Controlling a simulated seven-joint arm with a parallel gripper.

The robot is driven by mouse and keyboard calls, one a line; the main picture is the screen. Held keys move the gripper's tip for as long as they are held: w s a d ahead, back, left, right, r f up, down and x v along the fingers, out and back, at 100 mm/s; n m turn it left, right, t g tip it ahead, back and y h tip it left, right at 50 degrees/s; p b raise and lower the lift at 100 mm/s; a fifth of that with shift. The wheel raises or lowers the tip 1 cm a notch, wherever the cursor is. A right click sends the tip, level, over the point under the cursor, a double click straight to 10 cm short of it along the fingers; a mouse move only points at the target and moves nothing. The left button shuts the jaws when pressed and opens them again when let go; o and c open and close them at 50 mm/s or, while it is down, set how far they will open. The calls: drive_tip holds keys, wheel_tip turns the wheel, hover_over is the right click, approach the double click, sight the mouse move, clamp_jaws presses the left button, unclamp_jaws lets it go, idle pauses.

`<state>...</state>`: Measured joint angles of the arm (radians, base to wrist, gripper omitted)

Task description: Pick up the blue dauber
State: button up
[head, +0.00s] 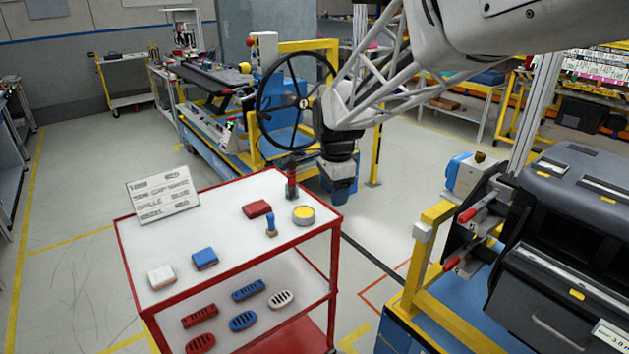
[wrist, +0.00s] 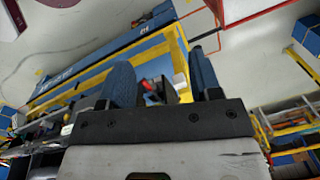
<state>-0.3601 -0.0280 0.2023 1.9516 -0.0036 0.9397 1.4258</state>
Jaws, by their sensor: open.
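The blue dauber (head: 271,228) stands upright on the white top of the red cart (head: 190,280), near its right part. It is small, with a blue body. My gripper (head: 341,196) hangs just beyond the cart's right edge, to the right of and apart from the dauber. Its blue fingers point down. In the wrist view the two blue fingers (wrist: 160,62) are spread with nothing held between them. I cannot make out the dauber in the wrist view.
Near the dauber are a round yellow-topped tin (head: 303,214), a dark bottle with red (head: 291,180) and a red block (head: 257,209). A blue block (head: 205,258), a white block (head: 162,277) and a sign (head: 163,195) stand further left. A dashboard module (head: 570,250) is at right.

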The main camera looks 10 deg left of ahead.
drive_tip(key=w+a+f+m, duration=0.3)
drive_tip(key=w+a+f, duration=0.2)
drive_tip(key=a, duration=0.4)
drive_tip(key=m, duration=0.3)
hover_over(270, 214)
drive_tip(key=shift+g, duration=0.4)
drive_tip(key=f, duration=0.6)
drive_tip(key=shift+a+f, duration=0.1)
drive_tip(key=shift+a, duration=0.1)
drive_tip(key=shift+f, duration=1.35)
drive_tip(key=shift+d+f, duration=0.1)
drive_tip(key=shift+f, duration=0.05)
drive_tip(key=shift+d+f, duration=0.15)
drive_tip(key=shift+f, duration=2.3)
